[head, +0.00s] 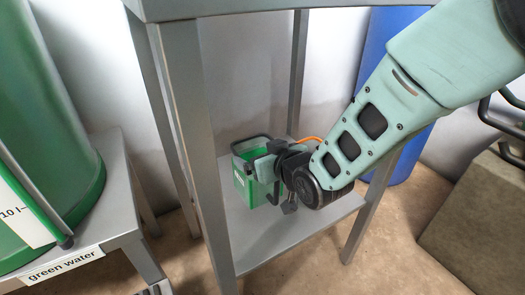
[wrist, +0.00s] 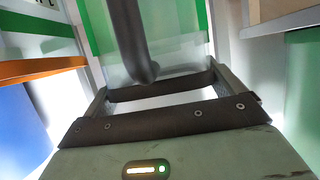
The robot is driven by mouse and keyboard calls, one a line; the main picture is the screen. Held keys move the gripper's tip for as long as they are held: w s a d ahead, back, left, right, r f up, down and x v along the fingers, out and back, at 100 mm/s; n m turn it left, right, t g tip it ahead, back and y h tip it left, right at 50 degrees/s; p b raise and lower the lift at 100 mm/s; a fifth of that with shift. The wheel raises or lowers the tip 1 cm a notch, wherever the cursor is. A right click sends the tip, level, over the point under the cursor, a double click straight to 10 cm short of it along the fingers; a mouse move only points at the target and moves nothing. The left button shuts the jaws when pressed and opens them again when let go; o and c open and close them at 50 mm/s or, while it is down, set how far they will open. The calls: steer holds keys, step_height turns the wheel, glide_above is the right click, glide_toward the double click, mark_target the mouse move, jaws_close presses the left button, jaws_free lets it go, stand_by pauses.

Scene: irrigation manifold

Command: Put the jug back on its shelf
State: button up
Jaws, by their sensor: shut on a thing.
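The jug (head: 243,186) is a small green box-like vessel with a dark handle, seen over the lower shelf (head: 250,246) of a grey metal stand. My gripper (head: 264,167) reaches in from the right between the stand's legs and is shut on the jug at its handle side. The jug looks upright. I cannot tell whether its base touches the shelf. In the wrist view, the dark handle (wrist: 130,40) runs down to the jaws (wrist: 160,88), with the pale and green jug body (wrist: 180,35) behind it. My arm hides part of the shelf's right side.
Grey legs (head: 185,120) and the top board (head: 240,8) frame the shelf closely. A green tank (head: 60,130) stands on a bench labelled "green water" (head: 62,268) at left. A blue barrel (head: 400,165) is behind at right, and a beige block (head: 480,220) stands far right.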

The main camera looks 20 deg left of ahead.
steer(key=shift+f+b, duration=0.7)
steer(key=shift+f, duration=1.3)
steer(key=o, duration=1.7)
steer(key=shift+f, duration=0.15)
steer(key=p+v, duration=0.3)
steer(key=v, duration=0.9)
steer(key=shift+r+p, duration=0.2)
steer(key=shift+p, duration=0.2)
